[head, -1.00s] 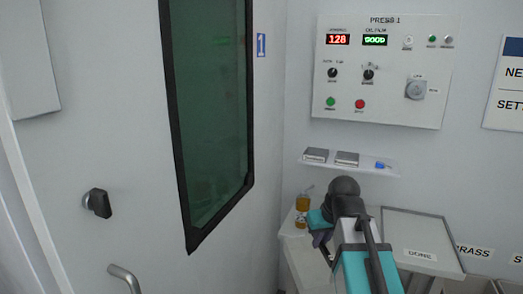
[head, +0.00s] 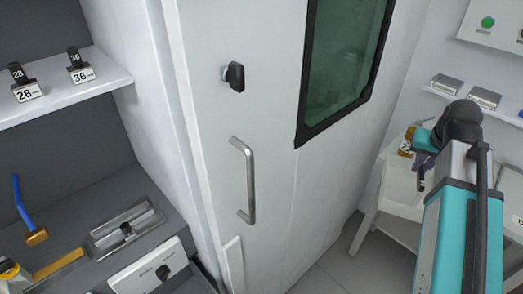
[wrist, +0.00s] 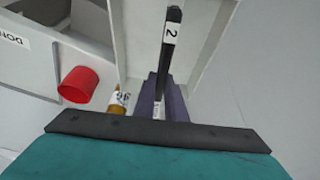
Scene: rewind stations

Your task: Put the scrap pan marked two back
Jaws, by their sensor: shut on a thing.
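My gripper (wrist: 160,103) is shut on a black bar (wrist: 167,55) with a white label reading 2. The bar points away from the fingers in the wrist view, and a second small label shows at its near end. No pan body can be made out on it; the fingers and wrist hide part of it. In the head view my gripper (head: 422,168) is at the right, above the white bench, and the held bar is hard to see there.
A white door with a handle (head: 246,180) and dark window stands mid-view. At left are a shelf (head: 60,90) with pieces labelled 28 and 36, and a grey counter with a metal tray (head: 98,237). The wrist view shows a red cup (wrist: 78,84) and an amber bottle (wrist: 117,102).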

